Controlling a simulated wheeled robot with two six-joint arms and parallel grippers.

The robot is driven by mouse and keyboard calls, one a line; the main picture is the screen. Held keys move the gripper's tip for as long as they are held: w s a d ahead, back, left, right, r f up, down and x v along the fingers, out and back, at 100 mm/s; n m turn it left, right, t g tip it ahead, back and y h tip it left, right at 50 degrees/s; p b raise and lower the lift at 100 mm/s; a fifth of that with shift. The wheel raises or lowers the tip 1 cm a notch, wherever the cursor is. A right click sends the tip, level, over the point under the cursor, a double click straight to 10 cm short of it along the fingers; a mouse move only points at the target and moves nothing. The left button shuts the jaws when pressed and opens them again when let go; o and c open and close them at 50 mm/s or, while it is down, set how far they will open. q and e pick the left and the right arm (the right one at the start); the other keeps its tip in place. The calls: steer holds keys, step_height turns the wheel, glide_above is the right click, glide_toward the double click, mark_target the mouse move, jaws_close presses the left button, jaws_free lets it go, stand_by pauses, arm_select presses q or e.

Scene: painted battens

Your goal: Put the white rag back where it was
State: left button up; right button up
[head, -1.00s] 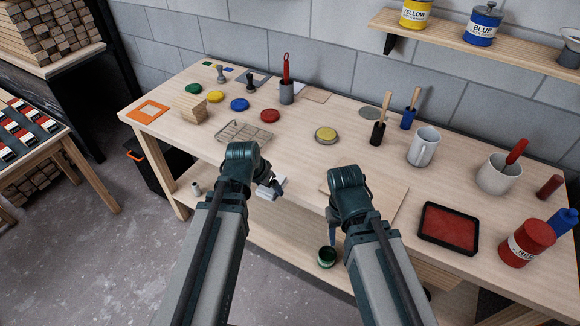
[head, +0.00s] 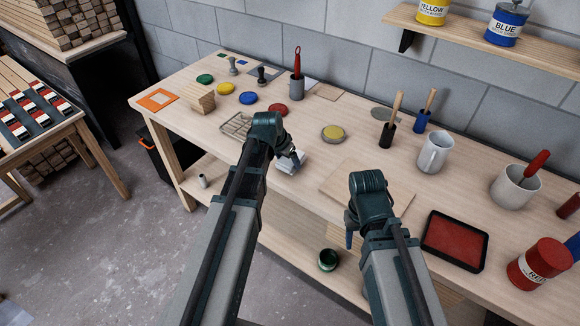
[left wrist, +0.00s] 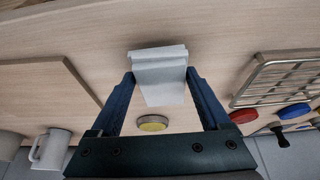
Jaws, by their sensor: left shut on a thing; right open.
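The white rag (head: 289,164) is a small folded cloth over the front part of the workbench, right of the wire rack. In the left wrist view the rag (left wrist: 160,78) sits between the two blue fingers. My left gripper (head: 293,157) is shut on it; its fingers also show in the left wrist view (left wrist: 160,88). I cannot tell whether the rag touches the bench top. My right gripper (head: 350,232) is open by the bench's front edge, right of the rag; its fingers are mostly hidden behind its arm.
The wire rack (head: 235,126) is left of the rag, and a yellow-topped tin (head: 333,133) stands behind it. A flat wooden board (head: 378,186) lies to the right, with a red paint tray (head: 455,240) beyond. The bench top (head: 300,122) between the rack and yellow tin looks clear.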

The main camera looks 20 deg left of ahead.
arm_select(q)
steer(key=shift+f+b, duration=0.45)
steer(key=shift+f, duration=0.5)
steer(key=shift+r, duration=0.1)
arm_select(e)
steer(key=shift+d+f, duration=0.25)
steer(key=shift+f, duration=0.55)
arm_select(q)
steer(key=o, duration=1)
arm_select(e)
steer(key=shift+f, duration=0.15)
